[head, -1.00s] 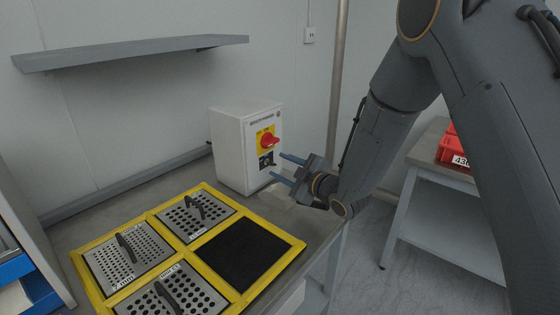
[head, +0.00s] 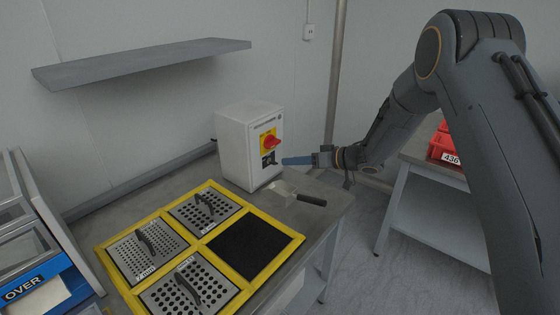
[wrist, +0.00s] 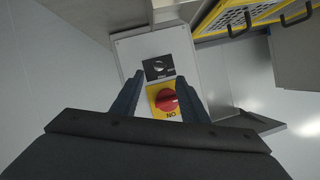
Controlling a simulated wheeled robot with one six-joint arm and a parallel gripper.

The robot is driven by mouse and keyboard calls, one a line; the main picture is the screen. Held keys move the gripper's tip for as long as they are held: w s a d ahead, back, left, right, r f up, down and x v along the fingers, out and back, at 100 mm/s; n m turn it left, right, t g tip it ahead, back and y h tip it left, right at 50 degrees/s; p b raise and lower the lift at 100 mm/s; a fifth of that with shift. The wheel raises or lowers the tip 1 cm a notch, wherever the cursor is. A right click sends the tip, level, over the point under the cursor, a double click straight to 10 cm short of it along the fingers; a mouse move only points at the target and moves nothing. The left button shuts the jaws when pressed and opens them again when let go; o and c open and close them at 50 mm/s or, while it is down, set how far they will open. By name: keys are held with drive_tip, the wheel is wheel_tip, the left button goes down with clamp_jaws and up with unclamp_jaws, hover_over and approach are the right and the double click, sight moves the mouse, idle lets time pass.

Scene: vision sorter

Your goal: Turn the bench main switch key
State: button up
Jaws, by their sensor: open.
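A white switch box (head: 238,150) stands at the back right of the bench (head: 170,195). Its front has a red rotary knob (head: 271,142) on a yellow plate, with a small black key-switch plate (head: 267,158) below. In the wrist view the key switch (wrist: 160,67) shows a silvery round centre, and the red knob (wrist: 168,101) sits nearer to me. My gripper (head: 287,161) is open and empty, its fingers pointing at the box front near the key switch. In the wrist view the fingers (wrist: 160,78) flank the plates; I cannot tell whether they touch anything.
A yellow frame (head: 150,216) with perforated, handled plates and one black square lies on the bench. A scoop with a black handle (head: 312,200) lies below my gripper. A grey shelf (head: 145,64) hangs above; red bins (head: 440,148) stand on the right table.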

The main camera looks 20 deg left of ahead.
sight(273, 162)
drive_tip(key=p+x, duration=0.1)
drive_tip(key=x, duration=0.6)
drive_tip(key=shift+c, duration=0.2)
clamp_jaws()
